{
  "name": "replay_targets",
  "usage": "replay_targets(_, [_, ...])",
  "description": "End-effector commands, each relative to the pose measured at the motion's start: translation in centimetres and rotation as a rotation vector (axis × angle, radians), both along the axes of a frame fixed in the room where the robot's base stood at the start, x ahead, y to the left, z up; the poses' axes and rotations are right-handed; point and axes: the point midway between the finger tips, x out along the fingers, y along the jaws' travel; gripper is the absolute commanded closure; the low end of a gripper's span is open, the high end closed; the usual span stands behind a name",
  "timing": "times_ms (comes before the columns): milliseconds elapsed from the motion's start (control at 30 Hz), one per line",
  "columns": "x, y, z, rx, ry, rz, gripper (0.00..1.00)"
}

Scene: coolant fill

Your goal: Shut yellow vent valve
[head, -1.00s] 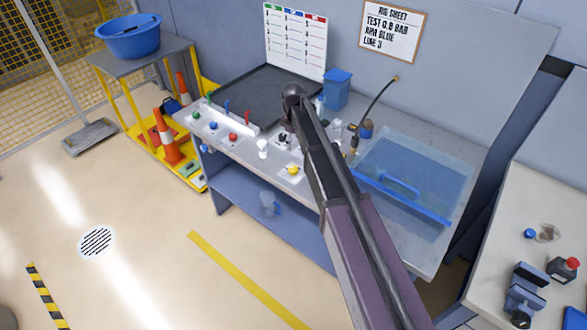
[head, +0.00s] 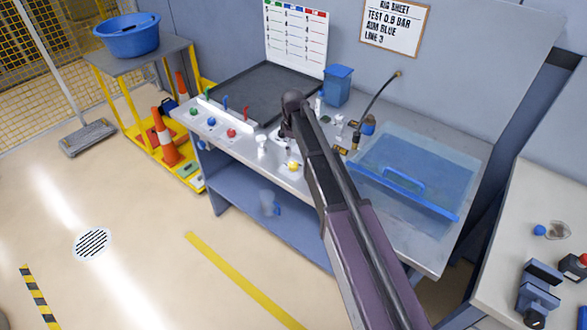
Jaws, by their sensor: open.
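The yellow vent valve (head: 293,166) is a small yellow knob on a pale base at the front edge of the workbench (head: 412,236). My arm reaches over the bench from the lower right. My gripper (head: 286,131) is at the end of the dark wrist, just behind the yellow knob in the picture and apart from it. It is small and mostly hidden by the wrist; its jaws are open, and I see nothing held. The knob's exact turn position is too small to tell.
Green (head: 194,111), blue (head: 211,121) and red (head: 231,132) knobs line the front edge to the left. A white fitting (head: 262,141) stands between red and yellow. A blue-tinted clear tank (head: 425,165) and a black hose (head: 374,98) are to the right.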

Motion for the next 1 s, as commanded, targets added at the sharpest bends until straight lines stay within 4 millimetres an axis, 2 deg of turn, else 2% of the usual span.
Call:
replay_targets(100, [0.0, 0.0, -1.3, 0.0, 0.0, 0.0, 0.13])
replay_targets(1000, [0.0, 0.0, -7.9, 0.0, 0.0, 0.0, 0.13])
